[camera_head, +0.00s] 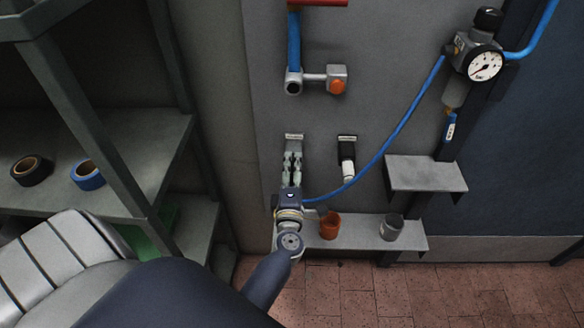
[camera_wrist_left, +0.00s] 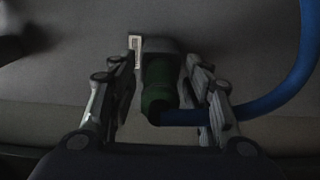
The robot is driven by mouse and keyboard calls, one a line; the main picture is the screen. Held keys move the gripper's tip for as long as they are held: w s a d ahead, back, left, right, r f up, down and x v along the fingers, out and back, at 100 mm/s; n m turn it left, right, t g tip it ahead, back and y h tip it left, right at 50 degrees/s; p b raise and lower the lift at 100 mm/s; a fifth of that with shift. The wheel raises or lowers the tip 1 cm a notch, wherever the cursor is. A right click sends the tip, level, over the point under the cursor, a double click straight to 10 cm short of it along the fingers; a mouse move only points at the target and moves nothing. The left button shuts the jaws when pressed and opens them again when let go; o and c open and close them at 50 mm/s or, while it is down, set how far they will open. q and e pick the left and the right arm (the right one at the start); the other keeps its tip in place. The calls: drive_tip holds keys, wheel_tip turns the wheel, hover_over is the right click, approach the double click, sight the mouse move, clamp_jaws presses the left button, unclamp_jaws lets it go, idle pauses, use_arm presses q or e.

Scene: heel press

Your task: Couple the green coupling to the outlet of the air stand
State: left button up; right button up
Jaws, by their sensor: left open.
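The green coupling (camera_wrist_left: 158,85) sits against the wall panel below a small pale plate, with a blue hose (camera_wrist_left: 190,118) leaving its lower end to the right. My left gripper (camera_head: 292,163) is open in front of it. In the left wrist view the fingers (camera_wrist_left: 165,95) stand on either side of the coupling, with dark gaps visible; I cannot tell whether either touches it. In the head view the gripper hides most of it. A regulator with a round gauge (camera_head: 485,65) is at upper right. I cannot tell which fitting is the outlet. My right gripper is not in view.
A blue pipe (camera_head: 294,42) ends in a grey fitting with an orange button (camera_head: 338,87). A black-and-white fitting (camera_head: 347,158) hangs beside my gripper. A low ledge holds an orange cup (camera_head: 330,226) and a grey cup (camera_head: 391,228). Shelving with tape rolls (camera_head: 88,174) stands left.

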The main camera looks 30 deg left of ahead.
sight(292, 180)
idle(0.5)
use_arm(q)
clamp_jaws()
drive_tip(key=shift+s+d, duration=0.1)
drive_tip(key=shift+v, duration=2.85)
drive_tip(key=shift+s, duration=0.15)
